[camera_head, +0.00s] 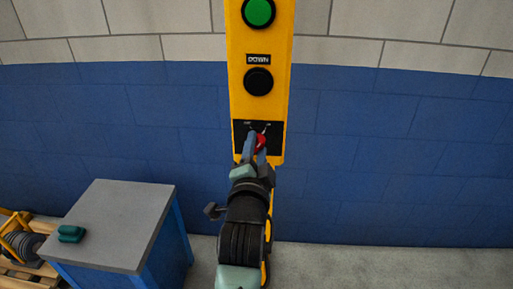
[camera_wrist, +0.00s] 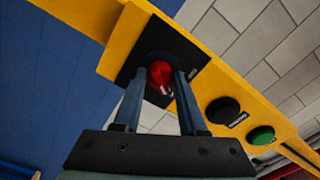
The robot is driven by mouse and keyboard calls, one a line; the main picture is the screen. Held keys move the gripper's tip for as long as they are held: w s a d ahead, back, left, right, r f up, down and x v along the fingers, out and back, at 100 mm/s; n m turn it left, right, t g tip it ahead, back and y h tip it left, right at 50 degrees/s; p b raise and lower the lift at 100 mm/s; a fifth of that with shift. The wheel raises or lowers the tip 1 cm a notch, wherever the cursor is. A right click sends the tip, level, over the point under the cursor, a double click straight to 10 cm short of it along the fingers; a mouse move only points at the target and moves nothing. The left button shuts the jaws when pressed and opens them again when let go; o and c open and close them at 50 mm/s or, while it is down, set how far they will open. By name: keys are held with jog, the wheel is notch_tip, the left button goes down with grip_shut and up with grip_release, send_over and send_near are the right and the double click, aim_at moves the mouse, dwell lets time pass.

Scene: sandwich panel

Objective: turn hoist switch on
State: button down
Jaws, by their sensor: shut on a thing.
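The hoist switch is a red rotary knob (camera_head: 261,143) on a black plate (camera_head: 241,131) at the lower end of a yellow control panel (camera_head: 240,107). In the wrist view the red knob (camera_wrist: 160,74) shows with a pale mark on its lower edge. My gripper (camera_head: 257,146) is at the knob, and in the wrist view its two fingers (camera_wrist: 158,93) stand on either side of it, shut on it.
Above the switch are a black button (camera_head: 258,81) labelled DOWN and a green button (camera_head: 258,12). A grey-topped blue cabinet (camera_head: 125,215) with a small teal object (camera_head: 71,234) stands at left. A wooden pallet (camera_head: 22,268) is beyond it. The floor at right is clear.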

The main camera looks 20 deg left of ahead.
jog(key=shift+c, duration=2.3)
grip_release()
jog(key=b+v, duration=0.1)
jog(key=v, duration=1.2)
jog(key=s+d+r+n+t+h+p, duration=0.1)
jog(key=d+r, duration=0.4)
jog(key=r, duration=1)
jog(key=s+d+r+n+t+h+p, duration=0.2)
jog(key=s+d+r+n+t+p, duration=0.2)
jog(key=r, duration=1.1)
jog(key=s+d+r+n+t+h+p, duration=0.2)
jog(key=s+d+r+n+t+p, duration=0.1)
jog(key=r, duration=1.2)
jog(key=d+n+t+p, duration=0.1)
jog(key=d+t+p, duration=0.1)
jog(key=shift+d+r, duration=0.35)
jog(key=shift+d, duration=0.05)
